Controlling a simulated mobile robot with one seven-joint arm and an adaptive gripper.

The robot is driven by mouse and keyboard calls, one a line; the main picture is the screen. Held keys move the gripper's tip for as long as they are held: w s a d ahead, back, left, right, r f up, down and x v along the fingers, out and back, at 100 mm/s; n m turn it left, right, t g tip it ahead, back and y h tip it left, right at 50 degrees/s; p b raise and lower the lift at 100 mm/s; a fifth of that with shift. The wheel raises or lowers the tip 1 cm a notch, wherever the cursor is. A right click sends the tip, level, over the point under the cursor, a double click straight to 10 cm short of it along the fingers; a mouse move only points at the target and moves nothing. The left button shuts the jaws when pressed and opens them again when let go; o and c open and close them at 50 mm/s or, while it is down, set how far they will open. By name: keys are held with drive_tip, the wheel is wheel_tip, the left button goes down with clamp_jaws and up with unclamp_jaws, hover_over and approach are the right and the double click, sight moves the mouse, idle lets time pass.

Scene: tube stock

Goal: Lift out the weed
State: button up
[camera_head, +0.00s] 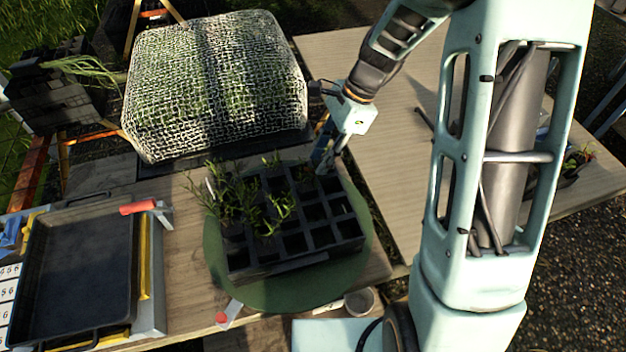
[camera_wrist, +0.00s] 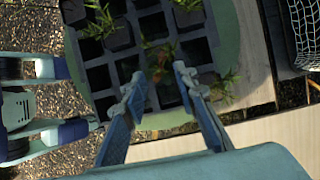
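A black cell tray (camera_head: 292,262) stands on a round green mat (camera_head: 285,294). Leafy green seedlings (camera_head: 238,197) fill cells on its left side; many other cells look empty. My gripper (camera_head: 324,164) is over the tray's far right part. In the wrist view my gripper (camera_wrist: 158,80) is open, with its two fingertips apart over the tray (camera_wrist: 127,65). A small reddish-green plant (camera_wrist: 157,62) shows between and just beyond the fingertips; it may be the weed, but I cannot tell for sure. Another green plant (camera_wrist: 220,87) is just right of the fingers. Contact is not visible.
A netted, domed cover (camera_head: 215,85) stands behind the cell tray. An empty dark tray (camera_head: 75,265) lies at left, near a red-handled tool (camera_head: 140,207). A small cup (camera_head: 360,301) is at the mat's front edge. The table at right (camera_head: 395,165) is mostly bare.

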sight(313, 170)
drive_tip(key=x, duration=0.5)
drive_tip(key=shift+a+p, duration=0.15)
drive_tip(key=shift+p, duration=0.2)
drive_tip(key=shift+c, duration=0.7)
clamp_jaws()
